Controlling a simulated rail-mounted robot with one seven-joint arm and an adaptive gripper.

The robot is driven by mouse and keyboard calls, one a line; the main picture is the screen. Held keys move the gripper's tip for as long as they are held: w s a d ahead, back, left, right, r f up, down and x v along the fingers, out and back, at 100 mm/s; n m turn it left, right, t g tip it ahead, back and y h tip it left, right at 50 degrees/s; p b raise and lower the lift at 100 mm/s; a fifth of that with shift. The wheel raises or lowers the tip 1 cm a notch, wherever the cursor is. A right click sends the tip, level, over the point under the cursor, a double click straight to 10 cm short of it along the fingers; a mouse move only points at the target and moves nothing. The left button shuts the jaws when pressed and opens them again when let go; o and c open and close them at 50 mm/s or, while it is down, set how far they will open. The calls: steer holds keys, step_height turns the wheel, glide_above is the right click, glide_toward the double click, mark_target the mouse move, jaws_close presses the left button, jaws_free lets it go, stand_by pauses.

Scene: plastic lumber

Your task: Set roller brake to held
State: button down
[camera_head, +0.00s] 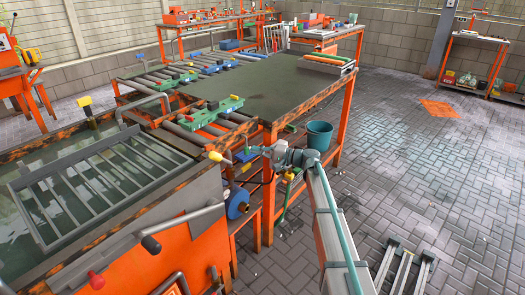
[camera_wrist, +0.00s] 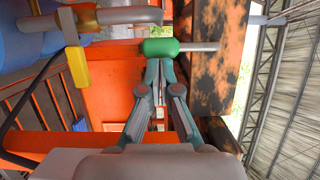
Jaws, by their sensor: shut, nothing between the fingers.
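A lever with a yellow knob (camera_head: 215,156) sticks out left of my gripper in the head view. No readable label shows which part is the roller brake.
The orange-framed table (camera_head: 270,85) stands behind my gripper. A blue wheel (camera_head: 237,204) is below it, and a teal bucket (camera_head: 319,135) is to the right. The water tank (camera_head: 95,185) fills the left. The paved floor at right is mostly clear.

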steer(key=shift+s+a+f+m+y+p, duration=0.1)
steer(key=shift+s+a+m+y+p, duration=0.2)
steer(key=shift+m, duration=0.3)
steer(key=shift+s+a+f+m+y+p, duration=0.15)
steer(key=shift+s+m, duration=0.2)
steer(key=shift+m, duration=0.25)
stand_by(0.4)
steer(key=s+a+r+m+t+y+p, duration=0.1)
steer(key=s+a+r+m+t+p, duration=0.1)
steer(key=m, duration=1)
steer(key=s+a+t, duration=0.1)
steer(key=s+t, duration=0.1)
steer(key=s, duration=0.1)
steer(key=shift+s+a+r+m+p, duration=0.15)
steer(key=shift+a+m+p, duration=0.15)
steer(key=shift+p, duration=0.05)
steer(key=shift+s+r, duration=0.1)
stand_by(0.5)
steer(key=w+f+b+v, duration=0.1)
steer(key=f+b+v, duration=0.1)
steer(key=v, duration=1)
steer(key=shift+d+f, duration=0.2)
steer(key=shift+f, duration=0.2)
